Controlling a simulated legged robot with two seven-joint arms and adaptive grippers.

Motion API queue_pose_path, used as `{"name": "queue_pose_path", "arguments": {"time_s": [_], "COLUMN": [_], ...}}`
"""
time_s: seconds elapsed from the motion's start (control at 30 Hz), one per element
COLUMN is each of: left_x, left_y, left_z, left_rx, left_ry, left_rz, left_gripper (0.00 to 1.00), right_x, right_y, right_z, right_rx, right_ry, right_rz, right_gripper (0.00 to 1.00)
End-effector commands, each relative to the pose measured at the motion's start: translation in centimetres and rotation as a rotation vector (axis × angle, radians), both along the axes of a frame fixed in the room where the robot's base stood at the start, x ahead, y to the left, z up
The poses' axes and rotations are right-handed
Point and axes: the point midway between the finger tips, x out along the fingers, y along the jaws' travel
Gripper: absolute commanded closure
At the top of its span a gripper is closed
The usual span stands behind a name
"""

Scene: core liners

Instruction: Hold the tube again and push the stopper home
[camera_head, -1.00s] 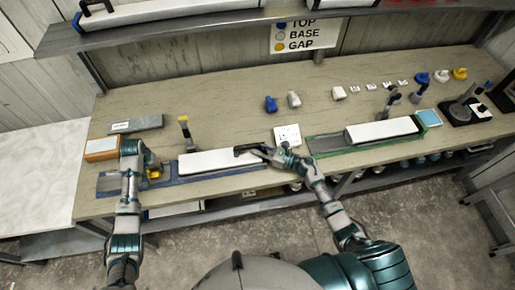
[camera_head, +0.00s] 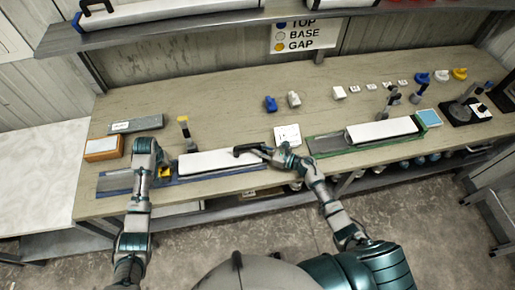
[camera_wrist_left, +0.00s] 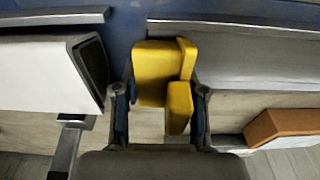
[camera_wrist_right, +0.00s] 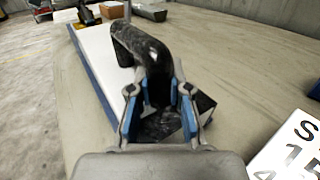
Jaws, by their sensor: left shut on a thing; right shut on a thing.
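The white tube (camera_head: 222,161) lies in the blue-edged tray (camera_head: 112,183). My left gripper (camera_head: 160,171) is shut on the yellow stopper (camera_wrist_left: 157,72), just left of the tube in the head view. In the left wrist view the tube's dark open end (camera_wrist_left: 90,65) faces the stopper, with a gap between them. My right gripper (camera_wrist_right: 160,108) is shut on the black bent fitting (camera_wrist_right: 146,52) at the tube's right end. The fingers hide part of this fitting.
An orange box (camera_head: 103,148) and a grey block (camera_head: 136,124) lie at the back left. A green-edged tray (camera_head: 325,146) with another white tube (camera_head: 381,130) lies to the right.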

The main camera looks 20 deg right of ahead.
Motion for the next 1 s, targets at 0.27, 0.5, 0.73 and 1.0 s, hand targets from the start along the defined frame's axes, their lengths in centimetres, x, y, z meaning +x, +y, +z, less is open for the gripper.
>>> {"name": "queue_pose_path", "arguments": {"time_s": [0.27, 0.5, 0.73, 1.0], "left_x": [-0.1, -0.2, -0.3, -0.3], "left_y": [-1.3, -2.3, -3.1, -3.5], "left_z": [0.0, 0.0, 0.0, 0.0], "left_rx": [0.0, 0.0, -0.003, -0.009], "left_ry": [0.0, 0.0, 0.0, 0.002], "left_rz": [0.0, -0.001, -0.002, -0.006], "left_gripper": [0.99, 0.99, 0.99, 0.99], "right_x": [-0.1, -0.1, -0.1, -0.1], "right_y": [0.0, 0.0, 0.1, 0.3], "right_z": [-0.3, -0.3, -0.3, -0.2], "right_rx": [-0.002, -0.002, -0.002, -0.001], "right_ry": [0.004, 0.004, 0.004, 0.003], "right_rz": [0.001, 0.001, 0.002, 0.006], "right_gripper": [1.0, 1.0, 1.0, 1.0]}}
